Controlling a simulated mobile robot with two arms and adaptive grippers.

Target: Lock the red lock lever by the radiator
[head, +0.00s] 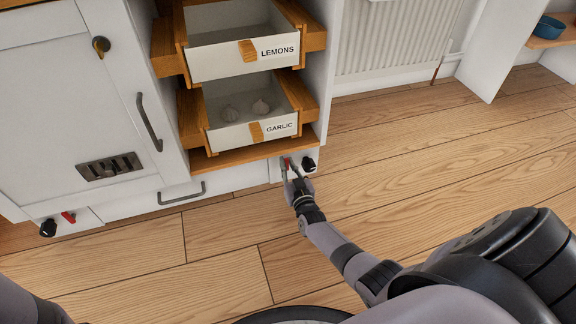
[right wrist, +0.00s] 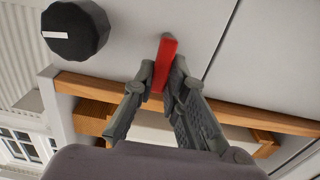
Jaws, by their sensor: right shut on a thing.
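The red lock lever (head: 287,162) by the radiator sits low on the white cabinet front, below the garlic drawer. In the right wrist view the red lever (right wrist: 168,55) stands out from the white panel, between the fingers. My right gripper (head: 294,175) is at the lever, and its fingers (right wrist: 162,82) are shut on it from both sides. A black knob (head: 309,164) with a white mark is beside the lever; it also shows in the right wrist view (right wrist: 76,30). My left gripper is out of view; only part of my left arm shows at the lower left.
The radiator (head: 398,38) is on the wall to the right. Open drawers labelled lemons (head: 215,70) and garlic (head: 227,137) jut out above the lever. Another red lever (head: 68,217) and black knob (head: 48,228) are at the left. The wooden floor (head: 400,165) is clear.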

